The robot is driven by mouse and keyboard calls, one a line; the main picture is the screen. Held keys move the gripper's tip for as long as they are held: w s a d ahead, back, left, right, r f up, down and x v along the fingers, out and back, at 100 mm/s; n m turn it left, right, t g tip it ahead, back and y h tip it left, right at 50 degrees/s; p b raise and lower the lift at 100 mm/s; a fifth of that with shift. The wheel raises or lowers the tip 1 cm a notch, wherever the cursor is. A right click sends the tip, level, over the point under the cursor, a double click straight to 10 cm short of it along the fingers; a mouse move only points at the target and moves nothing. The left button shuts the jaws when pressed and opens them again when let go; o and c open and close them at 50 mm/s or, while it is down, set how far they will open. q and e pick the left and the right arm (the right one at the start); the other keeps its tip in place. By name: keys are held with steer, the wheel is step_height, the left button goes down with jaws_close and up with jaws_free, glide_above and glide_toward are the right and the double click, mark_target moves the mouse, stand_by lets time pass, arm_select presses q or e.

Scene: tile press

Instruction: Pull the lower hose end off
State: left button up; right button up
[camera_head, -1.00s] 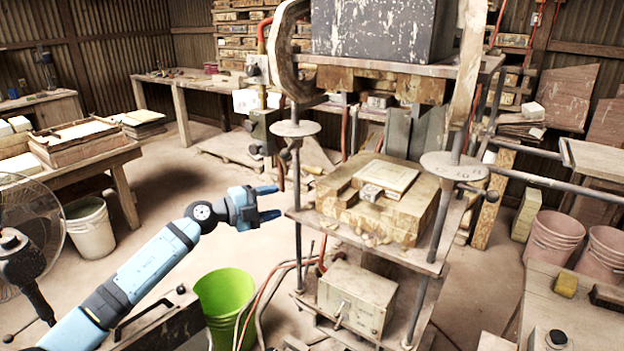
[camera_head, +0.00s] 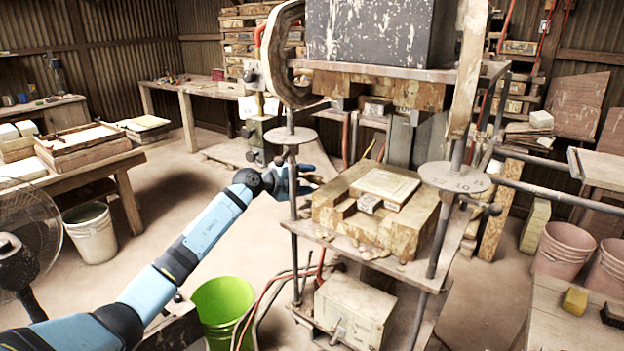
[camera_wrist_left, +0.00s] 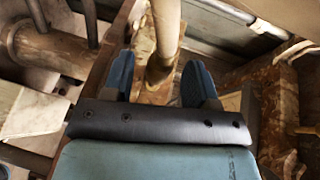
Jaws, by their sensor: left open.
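My left gripper (camera_head: 305,180) is at the left front post of the press (camera_head: 295,215), above the lower shelf's left edge. The post partly hides it in the head view. In the left wrist view its two blue fingers (camera_wrist_left: 158,76) are apart, with a tan tube-like part (camera_wrist_left: 166,32) beyond and between them. I cannot tell whether that part is the hose or whether it touches the fingers. A red hose (camera_head: 258,38) shows at the valve body, upper left of the press. Its lower end is not clear behind the arm and post. My right gripper is out of view.
Red and dark hoses (camera_head: 262,310) hang low beside a green bucket (camera_head: 222,308). A wooden mould block (camera_head: 335,205) fills the middle shelf. Open floor lies left of the press.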

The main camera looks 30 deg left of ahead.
arm_select(q)
steer(key=shift+x, duration=1.05)
steer(key=shift+s, duration=0.1)
steer(key=shift+c, duration=0.3)
jaws_close()
steer(key=a, duration=0.3)
steer(key=shift+w+a, duration=0.25)
steer(key=shift+o, duration=0.3)
jaws_free()
steer(key=shift+a, duration=0.15)
steer(key=shift+s, duration=0.1)
